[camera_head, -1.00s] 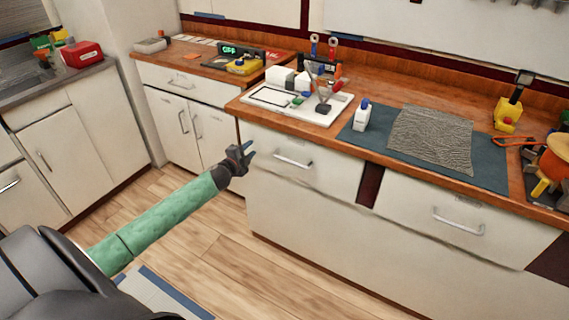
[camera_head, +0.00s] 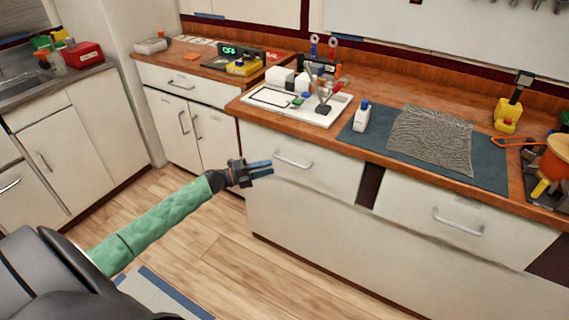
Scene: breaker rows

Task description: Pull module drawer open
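A white drawer front (camera_head: 325,172) with a silver bar handle (camera_head: 293,161) is under the wooden counter, right of my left gripper. A second white drawer (camera_head: 500,222) with a silver handle (camera_head: 458,225) is farther right. Both drawers look shut; I cannot tell which one is the module drawer. My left gripper (camera_head: 264,169) points right, its two blue fingers slightly apart with nothing visible between them. Its tips are a little left of the first handle and appear apart from it. My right gripper is not in view.
On the counter are a white tray (camera_head: 336,109) with small parts, a white bottle (camera_head: 361,117), a blue mat (camera_head: 489,177) with a grey cloth (camera_head: 432,137), and a yellow tool holder (camera_head: 507,117). Wooden floor (camera_head: 235,255) lies open below my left arm.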

